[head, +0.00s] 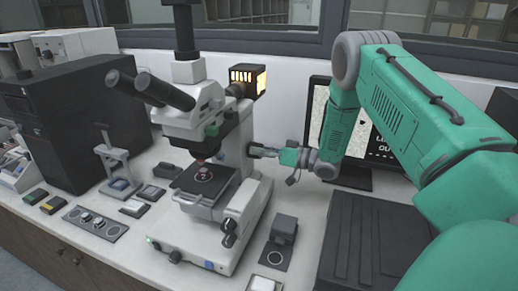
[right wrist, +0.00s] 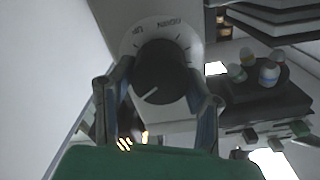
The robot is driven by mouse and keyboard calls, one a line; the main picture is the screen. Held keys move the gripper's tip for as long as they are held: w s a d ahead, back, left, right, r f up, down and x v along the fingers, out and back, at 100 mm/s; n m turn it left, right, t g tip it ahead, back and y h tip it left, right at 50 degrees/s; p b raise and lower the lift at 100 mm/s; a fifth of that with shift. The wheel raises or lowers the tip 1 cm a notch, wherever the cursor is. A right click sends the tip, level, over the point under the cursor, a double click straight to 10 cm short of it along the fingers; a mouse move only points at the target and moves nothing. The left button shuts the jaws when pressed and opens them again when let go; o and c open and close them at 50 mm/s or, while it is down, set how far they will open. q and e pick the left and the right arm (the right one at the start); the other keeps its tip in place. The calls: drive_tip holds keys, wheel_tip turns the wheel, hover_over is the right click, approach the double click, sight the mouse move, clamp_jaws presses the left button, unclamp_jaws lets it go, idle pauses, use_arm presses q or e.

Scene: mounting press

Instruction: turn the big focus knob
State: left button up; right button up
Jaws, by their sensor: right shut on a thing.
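The big focus knob (right wrist: 161,66) is a dark round knob on a pale dial plate with lettering and tick marks, in the right wrist view. A white pointer line on its face points to the lower left. My right gripper (right wrist: 159,80) is shut on the knob, one finger on each side. In the head view my right gripper (head: 262,152) reaches from the right to the side of the white microscope (head: 232,148); the knob is hard to make out there. My left gripper is not in view.
A small grey block device (head: 284,229) stands right of the microscope base, beside a black ribbed case (head: 365,245). A monitor (head: 350,180) stands behind my right arm. A black computer tower (head: 75,125) and a small press stand (head: 117,165) are at the left.

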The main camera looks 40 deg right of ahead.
drive_tip(key=shift+w+d+m+p, duration=0.1)
drive_tip(key=shift+m+p, duration=0.05)
drive_tip(key=shift+m, duration=0.7)
drive_tip(key=shift+d+m+p, duration=0.1)
drive_tip(key=shift+m+p, duration=0.05)
drive_tip(key=shift+m, duration=0.7)
drive_tip(key=o, duration=0.9)
drive_tip(key=shift+o, duration=1.3)
drive_tip(key=shift+d+f+m, duration=0.1)
drive_tip(key=shift+f+m, duration=0.05)
drive_tip(key=shift+m, duration=0.15)
